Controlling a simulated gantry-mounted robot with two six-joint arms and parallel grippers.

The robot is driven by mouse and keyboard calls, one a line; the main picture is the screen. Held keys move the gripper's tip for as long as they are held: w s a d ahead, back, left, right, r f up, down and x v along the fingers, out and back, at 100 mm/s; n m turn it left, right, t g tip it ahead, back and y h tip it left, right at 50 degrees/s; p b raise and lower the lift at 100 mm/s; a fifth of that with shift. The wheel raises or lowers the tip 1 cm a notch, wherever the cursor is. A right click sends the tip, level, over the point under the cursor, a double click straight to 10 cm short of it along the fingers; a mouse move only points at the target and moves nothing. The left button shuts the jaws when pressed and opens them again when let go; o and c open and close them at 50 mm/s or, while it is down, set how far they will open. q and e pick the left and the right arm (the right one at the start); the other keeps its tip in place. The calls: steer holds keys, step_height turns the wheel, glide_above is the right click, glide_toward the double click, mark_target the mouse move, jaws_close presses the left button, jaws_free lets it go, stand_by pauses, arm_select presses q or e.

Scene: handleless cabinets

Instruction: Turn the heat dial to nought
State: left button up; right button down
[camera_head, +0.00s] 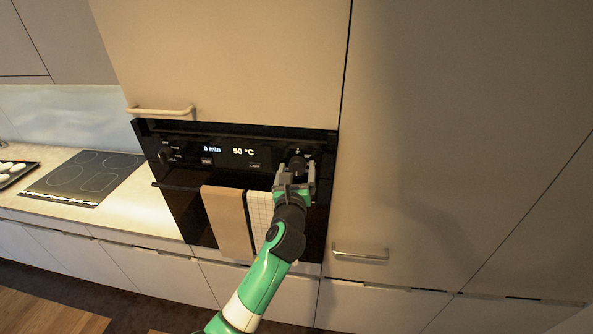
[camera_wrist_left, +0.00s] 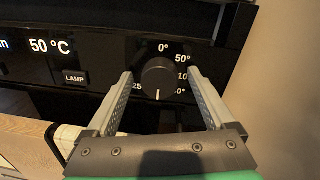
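The black heat dial (camera_wrist_left: 158,76) is at the right end of the black oven panel (camera_head: 226,146). Its white pointer faces down, and marks of 0° and 50° show above it. The display (camera_head: 243,152) reads 50 °C. My left gripper (camera_head: 296,175) is at the dial. In the left wrist view its two fingers (camera_wrist_left: 160,82) stand open on either side of the dial, with gaps visible. The dial (camera_head: 297,161) is partly hidden by the gripper in the head view. My right gripper is not in view.
A LAMP button (camera_wrist_left: 75,78) lies left of the dial. Below the panel, a brown towel (camera_head: 228,222) and a checked towel (camera_head: 258,222) hang on the oven front. A tall cabinet (camera_head: 440,150) stands close on the right. A cooktop (camera_head: 85,176) is at the left.

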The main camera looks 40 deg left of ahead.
arm_select(q)
steer(key=c, duration=1.3)
